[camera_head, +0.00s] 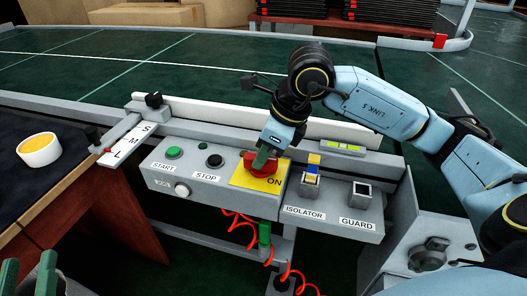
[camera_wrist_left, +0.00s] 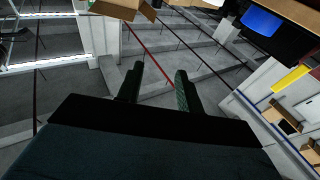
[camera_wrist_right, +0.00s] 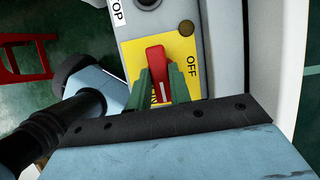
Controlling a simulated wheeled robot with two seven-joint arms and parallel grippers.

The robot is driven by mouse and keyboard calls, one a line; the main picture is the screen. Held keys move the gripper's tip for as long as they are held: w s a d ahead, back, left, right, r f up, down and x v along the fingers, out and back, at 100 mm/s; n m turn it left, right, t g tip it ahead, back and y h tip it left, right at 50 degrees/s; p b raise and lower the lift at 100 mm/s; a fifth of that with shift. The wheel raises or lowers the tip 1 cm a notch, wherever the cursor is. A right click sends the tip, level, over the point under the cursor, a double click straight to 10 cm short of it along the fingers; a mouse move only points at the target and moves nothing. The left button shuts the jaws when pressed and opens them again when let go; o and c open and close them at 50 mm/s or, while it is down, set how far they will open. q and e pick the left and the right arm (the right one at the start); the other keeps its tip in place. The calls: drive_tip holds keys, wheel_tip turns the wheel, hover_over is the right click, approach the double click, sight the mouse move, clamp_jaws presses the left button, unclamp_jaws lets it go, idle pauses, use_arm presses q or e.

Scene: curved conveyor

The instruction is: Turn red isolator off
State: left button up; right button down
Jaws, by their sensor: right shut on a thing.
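The red isolator switch (camera_head: 274,165) sits on a yellow plate (camera_head: 245,181) on the grey control panel. The word ON shows on the plate in the head view. In the right wrist view the red handle (camera_wrist_right: 156,62) stands between the green fingers, with OFF printed to its right; the ON lettering is mostly hidden. My right gripper (camera_head: 264,158) is shut on the red handle, reaching down from above. My left gripper (camera_head: 30,278) is at the bottom left of the head view, away from the panel. Its fingers (camera_wrist_left: 157,85) are apart and empty in the left wrist view.
The panel carries a green START button (camera_head: 173,152), a black STOP button (camera_head: 214,160), an ISOLATOR key block (camera_head: 310,183) and a GUARD block (camera_head: 361,194). A coiled red cable (camera_head: 240,232) hangs below. The conveyor (camera_head: 130,62) lies behind.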

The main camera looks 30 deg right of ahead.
drive_tip(key=shift+n+g+y, duration=0.3)
drive_tip(key=shift+n+g, duration=0.1)
drive_tip(key=shift+n, duration=0.7)
drive_tip(key=n, duration=0.2)
drive_tip(key=shift+w+n+g, duration=0.15)
drive_tip(key=shift+n+g, duration=0.15)
drive_tip(key=shift+g, duration=0.1)
drive_tip(key=n+g, duration=0.1)
drive_tip(key=n, duration=0.1)
drive_tip(key=n+g+y, duration=0.1)
drive_tip(key=n, duration=0.2)
drive_tip(key=shift+w+d+p, duration=0.1)
drive_tip(key=shift+w+p, duration=0.05)
drive_tip(key=shift+p, duration=0.15)
drive_tip(key=n+g, duration=0.1)
drive_tip(key=n, duration=0.2)
drive_tip(key=shift+w+n+g, duration=0.1)
drive_tip(key=shift+n+g, duration=0.3)
drive_tip(key=shift+n, duration=0.5)
drive_tip(key=shift+n+h, duration=0.4)
drive_tip(key=shift+n, duration=0.3)
use_arm(q)
drive_tip(key=shift+s+r+t+b, duration=0.1)
drive_tip(key=shift+r+t+b, duration=0.3)
drive_tip(key=shift+r, duration=0.3)
use_arm(e)
drive_tip(key=shift+n+g+h, duration=0.3)
drive_tip(key=shift+n+g, duration=0.2)
drive_tip(key=shift+n, duration=0.5)
